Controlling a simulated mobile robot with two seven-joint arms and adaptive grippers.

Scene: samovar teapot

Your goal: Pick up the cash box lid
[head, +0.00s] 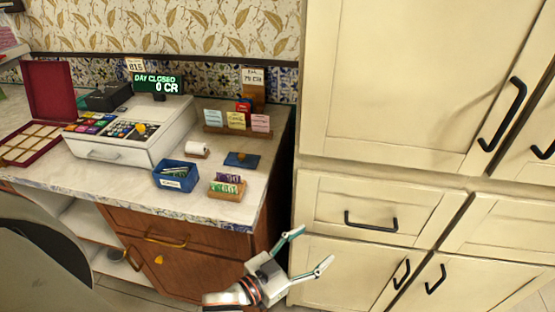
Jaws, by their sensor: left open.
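The cash box lid looks to be a flat dark blue piece (248,162) with a small knob on top. It lies on the counter, apart from the open blue cash box (163,180). The box has a white label on its front and paper notes inside. My left gripper (314,247) is open and empty. It is low in front of the cabinets, to the right of and below the counter's front corner in the picture, well apart from the lid. My right gripper does not show.
A wooden holder with notes (226,191) stands in front of the lid. A paper roll (197,149) is behind it to the left, and a card rack (235,130) at the back. A white cash register (112,148) stands left. Cream cabinets (390,90) rise on the right.

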